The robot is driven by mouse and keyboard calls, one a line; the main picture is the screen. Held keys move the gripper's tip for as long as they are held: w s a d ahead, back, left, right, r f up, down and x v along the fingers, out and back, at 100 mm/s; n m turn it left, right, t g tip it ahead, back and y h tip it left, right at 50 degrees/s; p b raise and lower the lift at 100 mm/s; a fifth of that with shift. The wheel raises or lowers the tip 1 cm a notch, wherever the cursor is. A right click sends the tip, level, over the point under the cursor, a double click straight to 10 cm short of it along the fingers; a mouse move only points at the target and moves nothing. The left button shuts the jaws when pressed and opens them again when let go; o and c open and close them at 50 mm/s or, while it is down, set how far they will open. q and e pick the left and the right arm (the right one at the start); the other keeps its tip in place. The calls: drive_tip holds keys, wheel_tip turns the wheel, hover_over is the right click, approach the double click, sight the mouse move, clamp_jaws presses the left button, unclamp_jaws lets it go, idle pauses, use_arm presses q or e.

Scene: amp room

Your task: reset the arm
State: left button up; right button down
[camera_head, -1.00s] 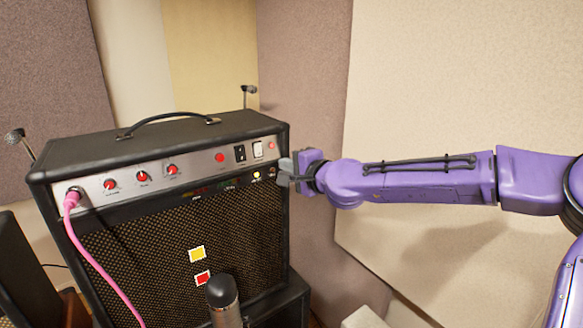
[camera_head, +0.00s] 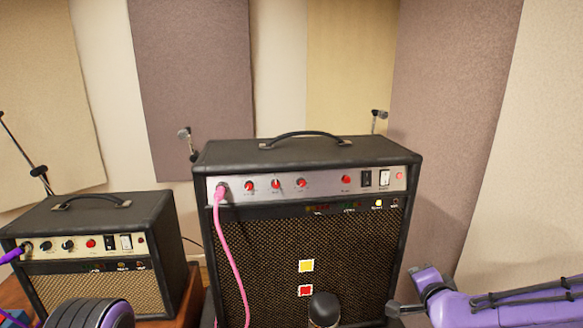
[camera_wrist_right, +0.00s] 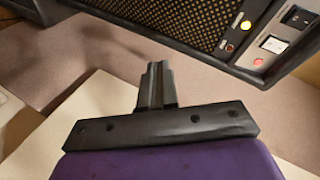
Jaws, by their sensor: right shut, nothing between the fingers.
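My right arm comes in from the lower right in the head view. Its gripper (camera_head: 398,309) is low, in front of the right edge of the big black amplifier (camera_head: 400,250). In the right wrist view the two dark fingers (camera_wrist_right: 157,82) are together with nothing between them. They are apart from the amplifier, whose grille and panel corner (camera_wrist_right: 270,52) show at the upper right. A purple and black round part of mine (camera_head: 90,313) shows at the bottom left of the head view. My left gripper is not in view.
The big amplifier has a panel of red knobs and switches (camera_head: 375,179) and a plugged pink cable (camera_head: 229,250). A microphone (camera_head: 324,309) stands in front of it. A smaller amplifier (camera_head: 95,285) stands at the left. Wall panels (camera_head: 450,120) close off the back.

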drive_tip(key=s+f+n+g, duration=0.1)
drive_tip(key=s+f+g, duration=0.1)
drive_tip(key=s+f, duration=0.35)
drive_tip(key=s+f+n+g, duration=0.1)
drive_tip(key=s+f+n, duration=0.15)
drive_tip(key=f, duration=0.65)
drive_tip(key=s+f+n+g, duration=0.1)
drive_tip(key=s+f+g, duration=0.1)
drive_tip(key=s+f, duration=0.4)
drive_tip(key=s+f+n+g, duration=0.1)
drive_tip(key=s+f, duration=0.5)
drive_tip(key=s, duration=0.6)
drive_tip(key=s+f+n+g+h, duration=0.1)
drive_tip(key=s+f+g, duration=0.3)
drive_tip(key=s, duration=0.6)
wheel_tip(320, 180, down, 3)
drive_tip(key=shift+a+r+n, duration=0.15)
drive_tip(key=shift+r+n, duration=0.05)
drive_tip(key=shift+n, duration=0.35)
drive_tip(key=shift+w, duration=0.1)
